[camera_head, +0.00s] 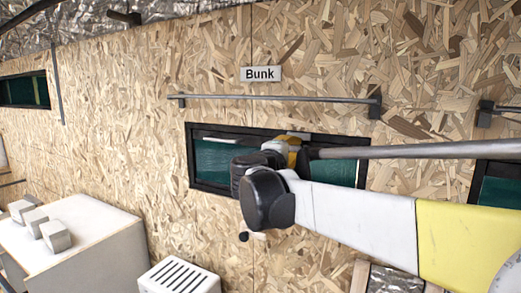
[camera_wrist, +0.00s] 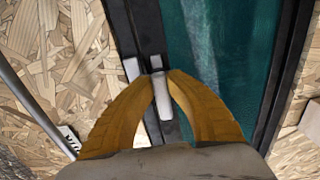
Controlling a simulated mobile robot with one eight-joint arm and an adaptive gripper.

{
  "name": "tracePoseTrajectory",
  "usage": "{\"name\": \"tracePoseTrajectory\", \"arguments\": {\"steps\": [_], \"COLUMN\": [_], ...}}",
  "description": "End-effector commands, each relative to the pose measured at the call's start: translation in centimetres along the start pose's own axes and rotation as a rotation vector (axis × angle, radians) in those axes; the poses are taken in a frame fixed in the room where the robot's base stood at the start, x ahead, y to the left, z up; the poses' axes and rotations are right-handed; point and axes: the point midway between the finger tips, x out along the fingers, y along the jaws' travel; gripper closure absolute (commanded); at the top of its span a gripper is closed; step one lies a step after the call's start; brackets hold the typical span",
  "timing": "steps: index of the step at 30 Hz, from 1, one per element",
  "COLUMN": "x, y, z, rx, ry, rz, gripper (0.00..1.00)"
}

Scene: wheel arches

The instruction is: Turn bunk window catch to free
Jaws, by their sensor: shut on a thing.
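The bunk window (camera_head: 215,160) is a wide dark-framed pane under a sign reading "Bunk" (camera_head: 260,74). My gripper (camera_head: 293,152) is at the upper edge of its frame, and my arm hides part of the pane. In the wrist view, the yellow fingers of my gripper (camera_wrist: 161,82) are closed around the small grey window catch (camera_wrist: 156,62) on the black frame (camera_wrist: 150,30). A pale plate (camera_wrist: 162,104) shows between the fingers. The catch's exact turn is hard to tell, as the fingers cover part of it.
A metal rail (camera_head: 270,97) runs along the chipboard wall above the window. Another rod (camera_head: 420,150) crosses in front at the right. A pale cabinet (camera_head: 80,240) with blocks on top and a slotted white box (camera_head: 180,277) stand at lower left.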

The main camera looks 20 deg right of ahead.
Motion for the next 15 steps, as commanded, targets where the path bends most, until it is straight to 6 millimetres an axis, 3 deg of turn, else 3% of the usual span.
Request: {"name": "tracePoseTrajectory", "arguments": {"steps": [13,14,15], "x": [0.05,0.05,0.05], "y": [0.23,0.23,0.22], "z": [-0.08,-0.08,-0.08], "rx": [0.006,0.006,0.006], "ry": [0.002,0.002,0.002], "rz": [0.003,0.003,0.003], "gripper": [1.00,0.74,0.62]}}
